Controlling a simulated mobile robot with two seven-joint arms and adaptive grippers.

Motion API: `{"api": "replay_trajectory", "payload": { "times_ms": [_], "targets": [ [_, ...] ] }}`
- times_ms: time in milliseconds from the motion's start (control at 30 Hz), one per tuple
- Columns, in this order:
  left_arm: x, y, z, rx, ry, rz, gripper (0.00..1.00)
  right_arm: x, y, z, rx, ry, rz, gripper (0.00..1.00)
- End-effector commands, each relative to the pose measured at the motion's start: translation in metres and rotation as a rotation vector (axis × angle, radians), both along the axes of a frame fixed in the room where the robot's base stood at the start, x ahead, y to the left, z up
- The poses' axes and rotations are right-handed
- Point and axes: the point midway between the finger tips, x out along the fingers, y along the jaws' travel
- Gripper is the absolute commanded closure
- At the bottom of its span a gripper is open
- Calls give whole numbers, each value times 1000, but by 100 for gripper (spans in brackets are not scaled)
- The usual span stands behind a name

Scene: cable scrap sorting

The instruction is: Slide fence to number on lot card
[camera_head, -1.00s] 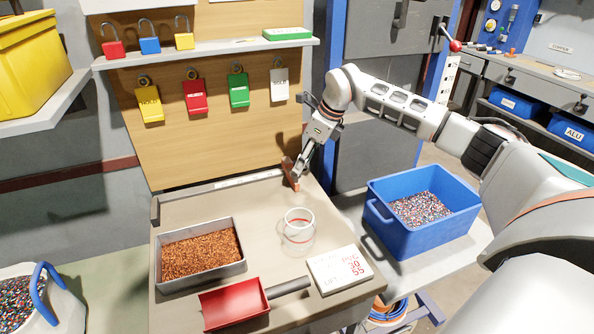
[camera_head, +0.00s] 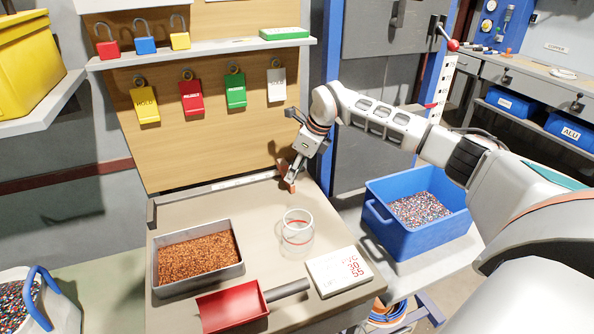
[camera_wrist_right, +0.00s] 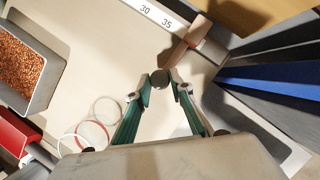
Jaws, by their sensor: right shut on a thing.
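The reddish-brown fence (camera_head: 291,188) stands at the back right of the table, by the pale scale strip (camera_head: 240,181). In the right wrist view the fence (camera_wrist_right: 198,30) crosses the strip just past the printed 35 (camera_wrist_right: 166,22). My right gripper (camera_head: 292,178) is at the fence, shut on its dark round knob (camera_wrist_right: 160,78), between the fingertips in the wrist view. In the head view the gripper partly hides the fence. The white lot card (camera_head: 330,280) lies at the table's front right; its red print seems to read PVC, 30 and 55. My left gripper is not in view.
A metal tray of copper granules (camera_head: 241,268) stands on the left of the table. A clear ring-marked jar (camera_head: 297,232) stands mid-table. A red scoop (camera_head: 232,307) lies in front. A blue bin (camera_head: 400,243) stands to the right.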

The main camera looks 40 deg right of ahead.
Motion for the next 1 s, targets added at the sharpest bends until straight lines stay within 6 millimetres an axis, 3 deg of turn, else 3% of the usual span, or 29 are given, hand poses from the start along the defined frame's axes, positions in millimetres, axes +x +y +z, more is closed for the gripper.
{"api": "replay_trajectory", "payload": {
  "times_ms": [200, 333, 467, 733, 767, 800, 1000],
  "targets": [
    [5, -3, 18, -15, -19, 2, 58, 13, 57, 5, 3, -4, 8, 100],
    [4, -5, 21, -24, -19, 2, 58, 19, 80, 3, 2, -3, 5, 100],
    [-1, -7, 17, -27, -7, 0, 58, 21, 89, 1, 1, -1, 2, 100],
    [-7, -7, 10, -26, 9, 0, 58, 21, 90, -1, 1, 1, 2, 100],
    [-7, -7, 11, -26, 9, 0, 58, 21, 90, -1, 1, 1, 2, 76],
    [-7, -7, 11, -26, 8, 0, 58, 21, 90, -1, 1, 1, 3, 66],
    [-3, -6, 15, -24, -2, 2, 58, 21, 89, 0, 0, 0, 1, 62]
  ]
}}
